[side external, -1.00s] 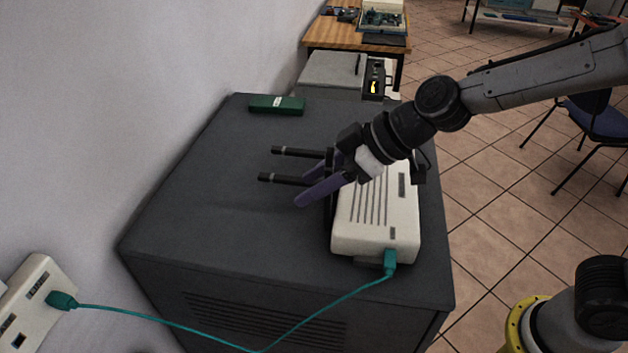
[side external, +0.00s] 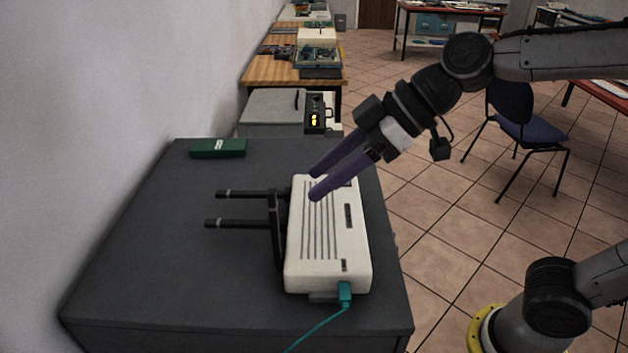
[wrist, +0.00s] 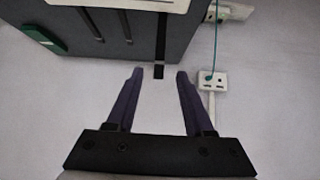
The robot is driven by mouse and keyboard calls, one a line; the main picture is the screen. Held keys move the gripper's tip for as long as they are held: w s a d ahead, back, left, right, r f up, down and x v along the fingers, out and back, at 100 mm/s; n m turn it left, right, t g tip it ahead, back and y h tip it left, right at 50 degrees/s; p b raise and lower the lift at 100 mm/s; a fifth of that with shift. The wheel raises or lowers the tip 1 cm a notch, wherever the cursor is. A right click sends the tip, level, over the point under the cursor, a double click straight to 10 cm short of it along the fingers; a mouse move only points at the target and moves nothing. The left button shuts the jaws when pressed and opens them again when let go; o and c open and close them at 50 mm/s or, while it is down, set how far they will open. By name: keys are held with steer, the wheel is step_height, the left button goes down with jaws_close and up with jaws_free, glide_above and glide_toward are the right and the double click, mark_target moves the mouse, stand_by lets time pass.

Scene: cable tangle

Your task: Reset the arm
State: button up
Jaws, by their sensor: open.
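My gripper (side external: 315,184) is open and empty, its purple fingers slanting down to the left above the white device in the side view. The white device (side external: 328,240) with a slotted top lies on the dark cabinet (side external: 170,245). A teal cable (side external: 322,329) is plugged into its near end by a teal plug (side external: 345,292). The wrist view shows a teal cable (wrist: 216,35) running to a white wall socket (wrist: 214,80).
Two black prongs (side external: 240,224) stick out left from a black bracket beside the device. A green box (side external: 218,148) lies at the cabinet's far left. A grey unit (side external: 272,110) stands behind the cabinet, a wall on the left. The cabinet's left middle is clear.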

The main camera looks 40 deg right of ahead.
steer(key=s+d+f+m+h, duration=0.3)
steer(key=s+d+m, duration=0.1)
steer(key=s+d, duration=0.3)
steer(key=s+d+f+m+g+h, duration=0.1)
steer(key=s+d+f+m+h, duration=0.2)
steer(key=s+d, duration=0.5)
steer(key=shift+d+f+m+h, duration=0.3)
steer(key=shift+d+f+m, duration=0.4)
steer(key=shift+d+m, duration=0.25)
steer(key=shift+a, duration=0.15)
